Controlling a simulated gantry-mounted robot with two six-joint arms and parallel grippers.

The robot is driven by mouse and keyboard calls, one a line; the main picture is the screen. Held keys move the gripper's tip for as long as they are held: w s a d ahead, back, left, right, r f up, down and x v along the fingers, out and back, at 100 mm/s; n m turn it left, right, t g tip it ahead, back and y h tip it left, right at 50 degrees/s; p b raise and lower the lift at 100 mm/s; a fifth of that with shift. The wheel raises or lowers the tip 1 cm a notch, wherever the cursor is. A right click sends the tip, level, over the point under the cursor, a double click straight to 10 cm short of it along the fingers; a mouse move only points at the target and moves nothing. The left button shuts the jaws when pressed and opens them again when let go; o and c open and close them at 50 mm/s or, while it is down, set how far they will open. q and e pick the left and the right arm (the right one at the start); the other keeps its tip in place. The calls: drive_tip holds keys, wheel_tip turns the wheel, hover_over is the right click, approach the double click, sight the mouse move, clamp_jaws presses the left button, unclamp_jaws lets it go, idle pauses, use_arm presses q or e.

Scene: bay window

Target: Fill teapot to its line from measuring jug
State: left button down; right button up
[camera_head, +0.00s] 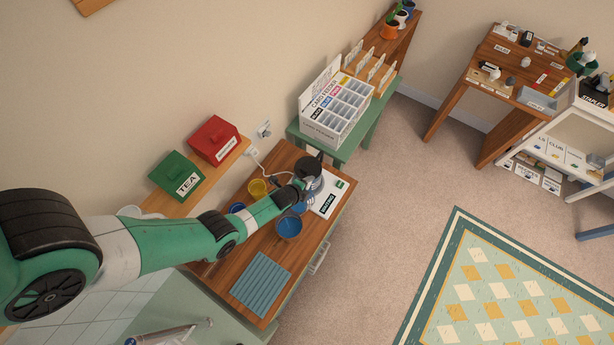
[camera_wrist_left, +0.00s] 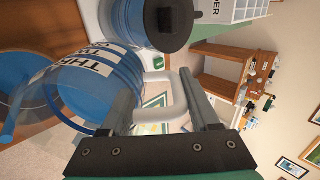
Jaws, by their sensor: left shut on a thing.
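My left gripper (camera_head: 302,187) reaches over the wooden counter among the vessels. In the left wrist view its two fingers (camera_wrist_left: 165,112) stand either side of a white loop handle, shut on it. The handle belongs to a clear vessel with blue content and white lettered labels, which looks like the measuring jug (camera_wrist_left: 113,85); it appears tilted in this view. A blue vessel with a dark lid (camera_wrist_left: 168,22) is close beside it. In the head view a dark-topped vessel (camera_head: 309,166) stands behind the gripper and a blue open container (camera_head: 288,226) in front. I cannot tell which is the teapot.
A yellow mug (camera_head: 257,187) and a blue mug (camera_head: 237,208) stand left of the gripper. A white labelled board (camera_head: 332,199) lies to its right. A ribbed blue mat (camera_head: 260,284) lies at the front. Green (camera_head: 176,176) and red (camera_head: 214,140) boxes sit on the shelf behind.

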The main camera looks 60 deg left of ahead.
use_arm(q)
drive_tip(key=shift+r, duration=0.1)
idle(0.3)
drive_tip(key=shift+s+d+t+b, duration=0.1)
drive_tip(key=shift+t+b, duration=0.2)
drive_tip(key=shift+r, duration=0.1)
drive_tip(key=shift+y+b, duration=0.3)
drive_tip(key=shift+b, duration=0.05)
drive_tip(key=shift+s+r+t, duration=0.1)
drive_tip(key=shift+t, duration=0.2)
